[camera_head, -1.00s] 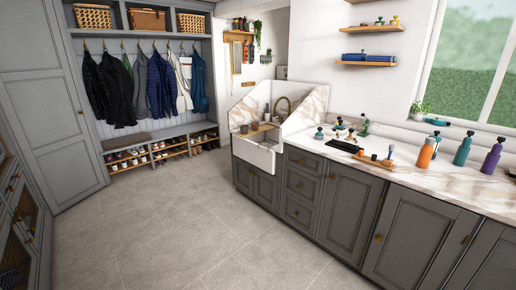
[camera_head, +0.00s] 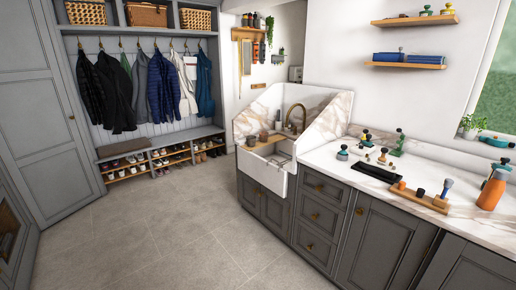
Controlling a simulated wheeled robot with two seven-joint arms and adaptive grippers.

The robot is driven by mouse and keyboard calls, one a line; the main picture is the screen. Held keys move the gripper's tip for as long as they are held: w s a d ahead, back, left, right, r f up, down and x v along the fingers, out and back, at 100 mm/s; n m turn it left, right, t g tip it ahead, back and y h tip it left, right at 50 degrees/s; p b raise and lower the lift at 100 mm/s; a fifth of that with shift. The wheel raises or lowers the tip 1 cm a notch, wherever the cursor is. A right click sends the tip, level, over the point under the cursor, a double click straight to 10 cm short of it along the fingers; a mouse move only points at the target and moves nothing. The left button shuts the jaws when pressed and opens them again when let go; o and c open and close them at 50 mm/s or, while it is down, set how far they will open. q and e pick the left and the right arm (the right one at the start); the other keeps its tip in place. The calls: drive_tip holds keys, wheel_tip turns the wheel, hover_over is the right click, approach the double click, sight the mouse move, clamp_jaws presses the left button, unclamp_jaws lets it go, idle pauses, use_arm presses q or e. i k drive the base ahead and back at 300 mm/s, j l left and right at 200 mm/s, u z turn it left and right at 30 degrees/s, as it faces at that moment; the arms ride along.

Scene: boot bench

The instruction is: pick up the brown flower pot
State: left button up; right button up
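Two small brownish cup-like things, one at the sink's left (camera_head: 251,141) and one beside it (camera_head: 264,136), stand at a wooden board (camera_head: 268,146) across the white sink (camera_head: 268,172). Either could be the brown flower pot; they are too small to tell. A potted green plant (camera_head: 471,124) stands on the windowsill at the right; its pot looks pale. Neither of my grippers is in view.
The marble counter (camera_head: 335,172) holds a black mat (camera_head: 376,173), a wooden tray (camera_head: 419,200) with small items, several small tools and an orange bottle (camera_head: 492,190). The tiled floor (camera_head: 165,240) is clear up to the grey cabinets (camera_head: 318,216) and the boot bench (camera_head: 160,150).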

sight(263, 137)
drive_tip(key=i+u, duration=0.25)
drive_tip(key=i, duration=0.25)
drive_tip(key=i+u, duration=0.25)
drive_tip(key=i, duration=0.2)
drive_tip(key=i+l+u, duration=0.1)
drive_tip(key=i+u, duration=0.15)
drive_tip(key=i, duration=0.6)
drive_tip(key=i+z, duration=0.3)
drive_tip(key=i+j+z, duration=0.25)
drive_tip(key=i, duration=0.25)
drive_tip(key=i+z, duration=0.25)
drive_tip(key=z, duration=0.2)
drive_tip(key=i+j+z, duration=0.1)
drive_tip(key=i+z, duration=0.15)
drive_tip(key=z, duration=0.2)
drive_tip(key=i+j+z, duration=0.25)
drive_tip(key=z, duration=0.15)
drive_tip(key=i+j+z, duration=0.4)
